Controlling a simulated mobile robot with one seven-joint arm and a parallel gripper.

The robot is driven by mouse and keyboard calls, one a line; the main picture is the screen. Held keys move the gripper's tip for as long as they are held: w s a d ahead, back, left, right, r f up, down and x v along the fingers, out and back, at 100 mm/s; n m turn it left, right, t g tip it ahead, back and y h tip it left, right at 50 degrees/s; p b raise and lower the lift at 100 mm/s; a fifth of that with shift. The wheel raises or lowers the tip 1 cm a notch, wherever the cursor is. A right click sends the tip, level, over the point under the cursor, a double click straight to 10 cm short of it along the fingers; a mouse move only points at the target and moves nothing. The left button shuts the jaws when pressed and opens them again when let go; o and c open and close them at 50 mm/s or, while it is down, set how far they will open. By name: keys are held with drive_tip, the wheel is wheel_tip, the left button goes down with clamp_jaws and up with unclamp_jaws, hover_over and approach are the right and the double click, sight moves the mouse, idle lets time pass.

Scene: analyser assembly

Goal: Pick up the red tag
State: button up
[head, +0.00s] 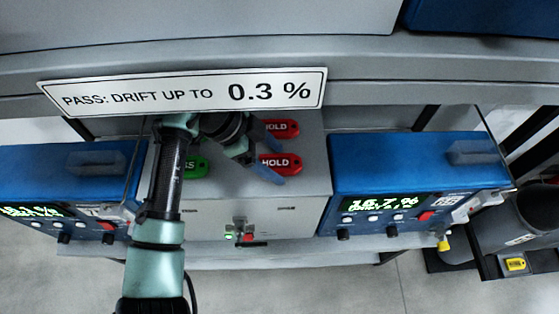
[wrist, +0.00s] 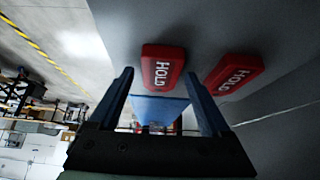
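Two red tags marked HOLD lie on the grey cabinet top, a far one (head: 281,127) and a nearer one (head: 275,164). In the wrist view, one red tag (wrist: 163,66) sits between and just ahead of my fingertips; the other red tag (wrist: 235,76) is to the right, outside the right finger. My gripper (head: 271,151) is open, with its blue fingers apart and nothing held. I cannot tell whether a finger touches a tag. A green tag (head: 195,167) lies left of the red ones, partly hidden by my arm.
Blue analysers stand left (head: 60,172) and right (head: 415,172) of the cabinet (head: 300,205). A sign reading "PASS: DRIFT UP TO 0.3 %" (head: 185,92) hangs on the shelf edge above the tags. A dark device (head: 510,225) stands at far right.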

sight(273, 163)
drive_tip(key=c, duration=1.2)
drive_tip(key=shift+r, duration=0.15)
drive_tip(key=shift+r+b, duration=0.45)
drive_tip(key=shift+r, duration=0.1)
wheel_tip(273, 163, up, 2)
drive_tip(key=shift+r+b, duration=0.1)
drive_tip(key=shift+b, duration=0.5)
drive_tip(key=a+b, duration=0.4)
drive_tip(key=a, duration=1.2)
drive_tip(key=shift+a+b, duration=0.15)
drive_tip(key=shift+b, duration=0.2)
drive_tip(key=shift+a, duration=0.85)
